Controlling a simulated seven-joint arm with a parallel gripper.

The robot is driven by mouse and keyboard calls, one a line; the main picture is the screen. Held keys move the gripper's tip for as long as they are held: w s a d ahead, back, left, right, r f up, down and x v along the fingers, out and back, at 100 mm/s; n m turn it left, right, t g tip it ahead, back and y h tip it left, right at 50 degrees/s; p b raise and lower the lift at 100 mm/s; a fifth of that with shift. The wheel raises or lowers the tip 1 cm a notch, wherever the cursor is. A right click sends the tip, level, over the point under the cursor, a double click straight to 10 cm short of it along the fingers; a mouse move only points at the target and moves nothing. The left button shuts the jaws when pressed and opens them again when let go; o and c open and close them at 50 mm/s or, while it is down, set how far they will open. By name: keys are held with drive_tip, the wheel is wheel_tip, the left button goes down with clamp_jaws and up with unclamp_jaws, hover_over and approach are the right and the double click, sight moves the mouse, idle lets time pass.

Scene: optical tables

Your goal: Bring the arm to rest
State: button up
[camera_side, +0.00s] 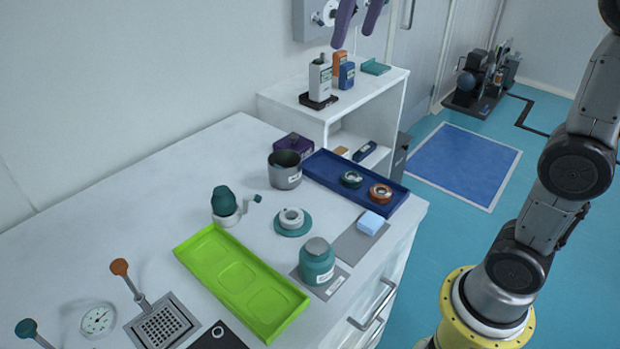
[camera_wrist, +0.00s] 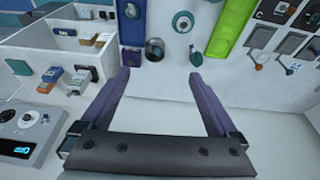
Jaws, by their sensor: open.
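My gripper (camera_side: 353,38) shows at the top edge of the side view as two purple fingers pointing down. It is high above the bench and near the back wall, apart from everything below it. In the wrist view my gripper (camera_wrist: 159,74) has its two fingers spread wide with nothing between them. The white bench top lies beyond the fingers. My arm (camera_side: 575,165) rises at the right of the side view from a yellow base ring, and its upper part is out of frame.
The white bench (camera_side: 130,190) carries a green tray (camera_side: 215,262), a blue tray (camera_side: 330,175), a dark-topped pot (camera_side: 285,175) and a teal jar (camera_side: 317,265). A shelf unit (camera_side: 290,100) with bottles stands behind. A control box (camera_wrist: 28,130) is at the wrist view's lower left.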

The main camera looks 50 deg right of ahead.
drive_tip(key=s+a+f+t, duration=0.1)
drive_tip(key=s+f, duration=0.5)
drive_tip(key=s, duration=0.6)
drive_tip(key=s+f, duration=0.3)
drive_tip(key=f, duration=0.4)
drive_tip(key=s+f+t, duration=0.1)
drive_tip(key=s+f, duration=0.2)
drive_tip(key=f, duration=0.3)
drive_tip(key=shift+a+f, duration=0.15)
drive_tip(key=shift+f, duration=0.25)
